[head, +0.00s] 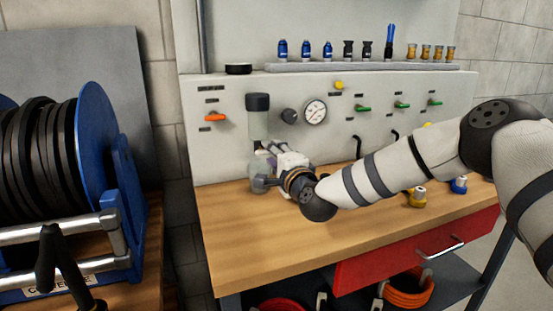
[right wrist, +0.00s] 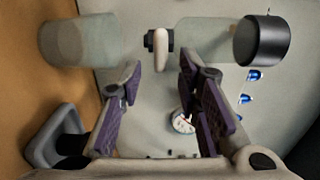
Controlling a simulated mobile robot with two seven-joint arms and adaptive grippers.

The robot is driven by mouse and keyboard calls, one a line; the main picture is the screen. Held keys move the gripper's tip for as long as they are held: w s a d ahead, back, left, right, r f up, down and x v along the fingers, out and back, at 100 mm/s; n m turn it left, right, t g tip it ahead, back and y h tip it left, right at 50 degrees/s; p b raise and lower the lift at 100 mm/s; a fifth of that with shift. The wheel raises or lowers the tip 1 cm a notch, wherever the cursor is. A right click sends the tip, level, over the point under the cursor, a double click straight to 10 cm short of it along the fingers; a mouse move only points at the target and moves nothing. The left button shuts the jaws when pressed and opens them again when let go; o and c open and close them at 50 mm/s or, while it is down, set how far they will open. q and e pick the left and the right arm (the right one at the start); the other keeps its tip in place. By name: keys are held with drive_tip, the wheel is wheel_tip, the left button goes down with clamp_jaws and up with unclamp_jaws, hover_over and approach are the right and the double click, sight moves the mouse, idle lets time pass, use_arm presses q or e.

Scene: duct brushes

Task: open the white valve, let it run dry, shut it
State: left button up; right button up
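The white valve handle (right wrist: 161,48) shows in the right wrist view, on a dark stem between two clear cylinders. The clear cylinder with the black cap (right wrist: 262,40) is on the right there; in the head view its capped upper part (head: 258,120) stands against the panel. The lower clear bowl (right wrist: 80,42) is on the left in the wrist view and partly hidden by my gripper in the head view. My right gripper (right wrist: 170,74) is open, its purple pads apart, with the handle just beyond the fingertips and nothing visible between them. My left gripper is not in view.
The panel carries an orange lever (head: 215,117), a gauge (head: 315,111) and several green levers. Yellow (head: 417,198) and blue (head: 458,185) fittings stand on the wooden bench (head: 300,237). A blue hose reel (head: 98,140) is at the left. The bench's front left is clear.

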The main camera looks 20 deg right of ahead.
drive_tip(key=s, duration=1.1)
drive_tip(key=shift+s+d, duration=0.2)
drive_tip(key=shift+s, duration=0.15)
